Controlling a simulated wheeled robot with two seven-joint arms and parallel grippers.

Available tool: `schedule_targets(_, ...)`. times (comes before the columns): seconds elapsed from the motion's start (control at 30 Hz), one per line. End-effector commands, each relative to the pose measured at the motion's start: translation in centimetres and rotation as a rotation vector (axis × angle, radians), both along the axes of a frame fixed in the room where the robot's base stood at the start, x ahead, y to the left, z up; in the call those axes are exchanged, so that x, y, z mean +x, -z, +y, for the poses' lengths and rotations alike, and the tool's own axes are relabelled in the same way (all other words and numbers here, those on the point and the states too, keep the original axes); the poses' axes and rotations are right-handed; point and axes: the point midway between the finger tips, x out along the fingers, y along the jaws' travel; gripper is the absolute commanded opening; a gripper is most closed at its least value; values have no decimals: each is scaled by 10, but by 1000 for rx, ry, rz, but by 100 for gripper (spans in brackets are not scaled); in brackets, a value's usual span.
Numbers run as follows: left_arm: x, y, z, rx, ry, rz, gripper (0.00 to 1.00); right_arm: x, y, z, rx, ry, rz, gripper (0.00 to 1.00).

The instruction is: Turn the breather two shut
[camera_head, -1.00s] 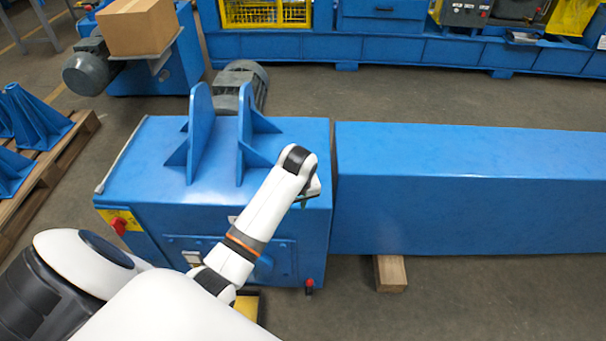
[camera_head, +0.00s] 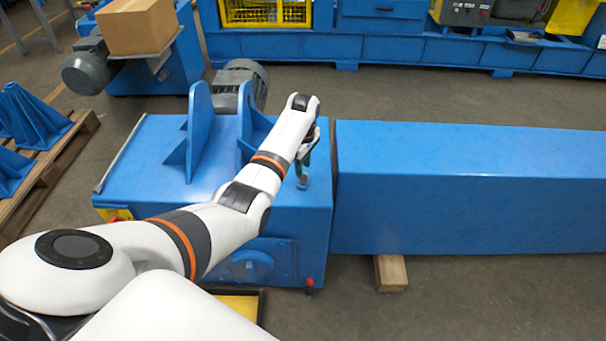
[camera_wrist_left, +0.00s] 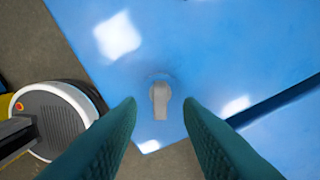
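A small grey tap-like handle on a round collar, which I take for the breather (camera_wrist_left: 160,93), stands on the blue housing's top. In the head view, the small grey piece (camera_head: 302,182) near the housing's right front corner seems to be the same part. My left gripper (camera_head: 304,165) is above it, pointing down. In the left wrist view the green fingers of the left gripper (camera_wrist_left: 159,106) are spread apart, one on each side of the handle, with no contact visible. My right gripper is in neither view.
The blue housing (camera_head: 140,165) carries two upright blue brackets (camera_head: 200,125) left of my forearm. A long blue guard (camera_head: 450,185) stands on its right, across a narrow gap. A grey motor (camera_head: 240,78) is behind, and a red-tipped fitting (camera_head: 310,283) is low in front.

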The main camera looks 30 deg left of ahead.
Motion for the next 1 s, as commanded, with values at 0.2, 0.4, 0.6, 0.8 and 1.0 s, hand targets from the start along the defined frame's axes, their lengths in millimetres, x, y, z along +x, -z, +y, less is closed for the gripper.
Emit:
schedule_targets(0.2,0,31,0,0,1,2,33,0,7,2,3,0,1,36)
schedule_targets(0.4,0,38,0,0,2,0,33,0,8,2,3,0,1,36)
schedule_targets(0.6,0,37,0,0,2,-1,33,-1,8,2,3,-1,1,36)
schedule_targets(0.8,0,37,0,0,2,-1,2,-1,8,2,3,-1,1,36)
schedule_targets(1.0,0,37,0,0,4,0,0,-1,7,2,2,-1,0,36)
